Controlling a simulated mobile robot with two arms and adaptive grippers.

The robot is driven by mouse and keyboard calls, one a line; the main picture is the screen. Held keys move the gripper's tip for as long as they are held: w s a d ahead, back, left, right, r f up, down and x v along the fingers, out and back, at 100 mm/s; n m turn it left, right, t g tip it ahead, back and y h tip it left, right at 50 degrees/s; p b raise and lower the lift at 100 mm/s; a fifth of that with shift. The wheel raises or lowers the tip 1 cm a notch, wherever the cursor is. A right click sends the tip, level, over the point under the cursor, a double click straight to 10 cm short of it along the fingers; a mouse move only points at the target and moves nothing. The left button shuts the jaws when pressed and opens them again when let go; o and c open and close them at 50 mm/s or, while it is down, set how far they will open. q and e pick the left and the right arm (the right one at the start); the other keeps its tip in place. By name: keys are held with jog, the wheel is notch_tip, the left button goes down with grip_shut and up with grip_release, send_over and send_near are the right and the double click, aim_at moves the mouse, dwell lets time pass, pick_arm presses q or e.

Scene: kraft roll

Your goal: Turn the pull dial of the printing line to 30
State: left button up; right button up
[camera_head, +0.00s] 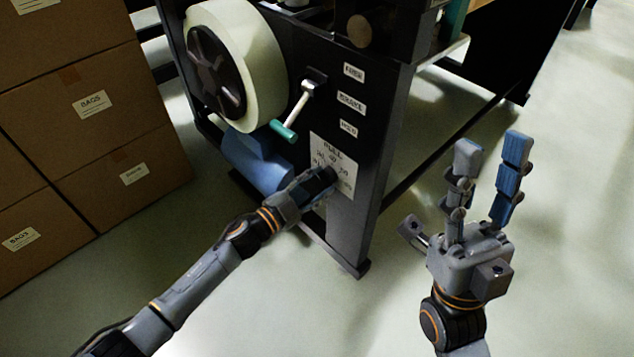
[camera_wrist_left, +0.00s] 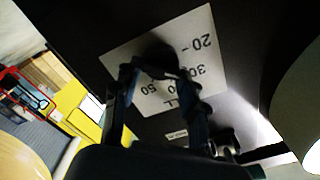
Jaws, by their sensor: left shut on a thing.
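The pull dial is a dark round knob on a white scale plate (camera_head: 322,145) headed PULL, low on the black side panel of the printing line. In the left wrist view the dial (camera_wrist_left: 159,54) sits between the two fingers, and the plate (camera_wrist_left: 205,75) shows upside down with 20, 30 and 50 readable. My left gripper (camera_head: 324,180) is at the plate, shut on the dial; it also shows in the left wrist view (camera_wrist_left: 160,78). The fingers hide much of the dial, and I cannot read its setting. My right gripper (camera_head: 491,150) is open and empty, apart from the machine on the right.
A large pale roll (camera_head: 262,65) is mounted above left, with a green-tipped crank lever (camera_head: 284,131) beside it. A blue roll (camera_head: 258,165) lies below, near my left wrist. Stacked cardboard boxes (camera_head: 75,120) stand at the left. Floor around my right gripper is clear.

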pick_arm(q)
jog(key=shift+m, duration=0.3)
jog(key=o, duration=1.1)
jog(key=shift+o, duration=0.2)
jog(key=v, duration=1.2)
